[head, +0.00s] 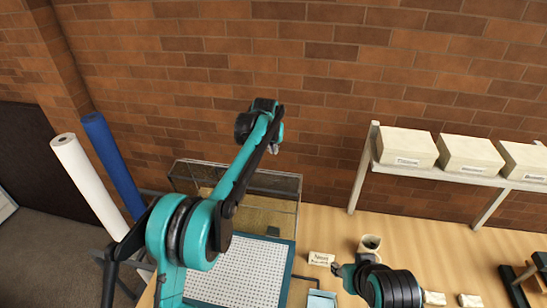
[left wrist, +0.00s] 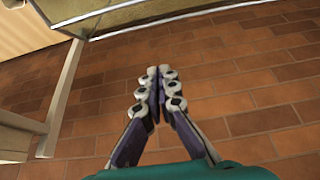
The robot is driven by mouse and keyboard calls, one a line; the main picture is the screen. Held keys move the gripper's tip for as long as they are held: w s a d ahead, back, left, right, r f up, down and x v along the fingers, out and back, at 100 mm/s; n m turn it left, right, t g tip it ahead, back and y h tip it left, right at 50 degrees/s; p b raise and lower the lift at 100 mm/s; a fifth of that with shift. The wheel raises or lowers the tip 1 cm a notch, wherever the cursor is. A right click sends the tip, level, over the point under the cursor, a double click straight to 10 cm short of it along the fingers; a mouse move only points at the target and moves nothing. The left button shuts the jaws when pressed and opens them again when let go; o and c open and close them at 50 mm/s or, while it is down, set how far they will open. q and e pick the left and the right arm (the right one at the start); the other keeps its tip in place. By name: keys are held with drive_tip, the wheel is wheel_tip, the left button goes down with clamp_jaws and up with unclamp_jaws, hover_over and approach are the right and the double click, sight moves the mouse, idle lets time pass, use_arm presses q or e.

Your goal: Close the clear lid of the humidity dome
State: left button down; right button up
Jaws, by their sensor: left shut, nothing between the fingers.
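The humidity dome (head: 268,217) is a clear box with a dark frame on the wooden table, against the brick wall. Its clear lid (head: 285,184) appears raised along the back edge, partly hidden by my left arm. My left gripper (head: 273,149) is above and behind the dome, in front of the wall. In the left wrist view its fingers (left wrist: 158,88) are pressed together and empty, apart from the dome edge (left wrist: 150,16) at the top. My right gripper (head: 339,268) is low over the table at right; its finger opening is too small to judge.
A green-edged perforated mat (head: 250,270) lies before the dome. A label card (head: 320,259) and a small pot (head: 370,243) stand to its right. A shelf (head: 450,174) bears archival boxes (head: 408,147). White (head: 88,185) and blue (head: 112,160) rolls stand left.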

use_arm(q)
drive_tip(key=a+p+x, duration=0.1)
drive_tip(key=x, duration=0.8)
drive_tip(key=shift+s+f+p, duration=0.2)
drive_tip(key=shift+s+f, duration=0.15)
drive_tip(key=shift+s, duration=0.5)
drive_tip(key=shift+s+f+p, duration=0.2)
drive_tip(key=shift+s+f, duration=0.1)
drive_tip(key=shift+s, duration=0.6)
drive_tip(key=shift+f, duration=0.1)
drive_tip(key=shift+w, duration=0.1)
